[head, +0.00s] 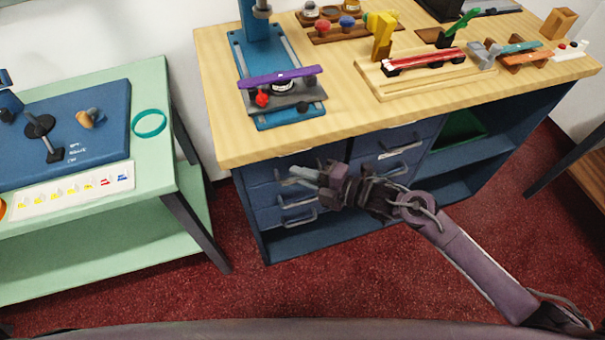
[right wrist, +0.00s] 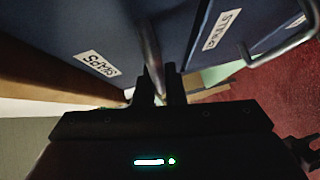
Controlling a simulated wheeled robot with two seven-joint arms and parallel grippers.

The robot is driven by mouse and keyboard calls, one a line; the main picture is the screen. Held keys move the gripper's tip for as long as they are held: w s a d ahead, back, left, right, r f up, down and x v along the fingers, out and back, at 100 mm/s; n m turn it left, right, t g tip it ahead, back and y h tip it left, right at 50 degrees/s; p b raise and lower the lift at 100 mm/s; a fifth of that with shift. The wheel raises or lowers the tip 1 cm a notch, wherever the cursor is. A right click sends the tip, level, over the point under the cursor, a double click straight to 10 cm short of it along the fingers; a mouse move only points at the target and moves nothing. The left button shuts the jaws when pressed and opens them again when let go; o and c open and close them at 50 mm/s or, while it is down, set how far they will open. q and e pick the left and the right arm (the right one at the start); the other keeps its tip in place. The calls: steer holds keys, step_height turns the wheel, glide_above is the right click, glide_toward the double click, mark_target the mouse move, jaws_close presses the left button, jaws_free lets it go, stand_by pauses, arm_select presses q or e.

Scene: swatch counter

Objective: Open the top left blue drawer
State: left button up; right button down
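The top left blue drawer (head: 260,173) is in the left column under the wooden worktop and looks flush with the cabinet. My right gripper (head: 304,175) reaches in from the right at this drawer's front and covers part of it. In the right wrist view, a drawer front (right wrist: 70,35) bears a white label (right wrist: 97,63). Its grey bar handle (right wrist: 150,45) runs down between the two dark fingers (right wrist: 159,85). The fingers are close together with the bar between them, so the gripper looks shut on it. My left gripper is not in view.
Lower drawer handles (head: 298,200) sit just below my right gripper. Another drawer column (head: 400,149) stands to the right, beside open shelves (head: 470,165). The wooden worktop (head: 225,130) overhangs above. A green table (head: 155,90) stands left. Red carpet is clear in front.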

steer(key=shift+s, duration=0.1)
